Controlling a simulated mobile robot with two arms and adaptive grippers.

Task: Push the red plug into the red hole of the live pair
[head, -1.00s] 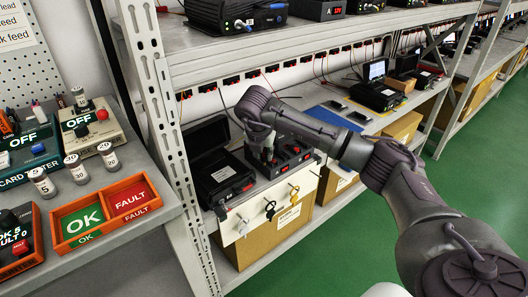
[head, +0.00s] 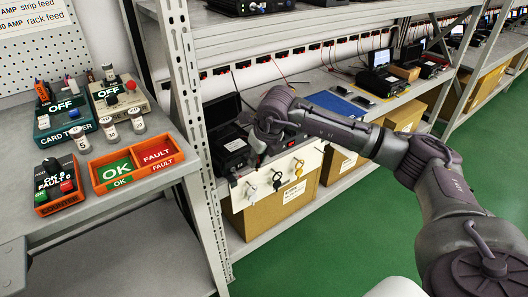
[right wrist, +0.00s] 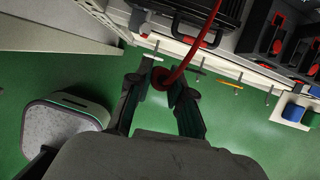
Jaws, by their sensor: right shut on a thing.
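The red plug itself is not clearly visible between the fingers. In the head view, my right wrist covers the fingers and part of the black gear on the shelf. Black blocks with red parts (right wrist: 280,20) stand at the upper right of the wrist view, to the right of the gripper. I cannot tell which red hole belongs to the live pair. My left gripper is not in view.
An open black case (head: 229,148) stands left of my wrist. The shelf upright (head: 190,110) stands left. The OK/FAULT tray (head: 118,184) is on the left bench.

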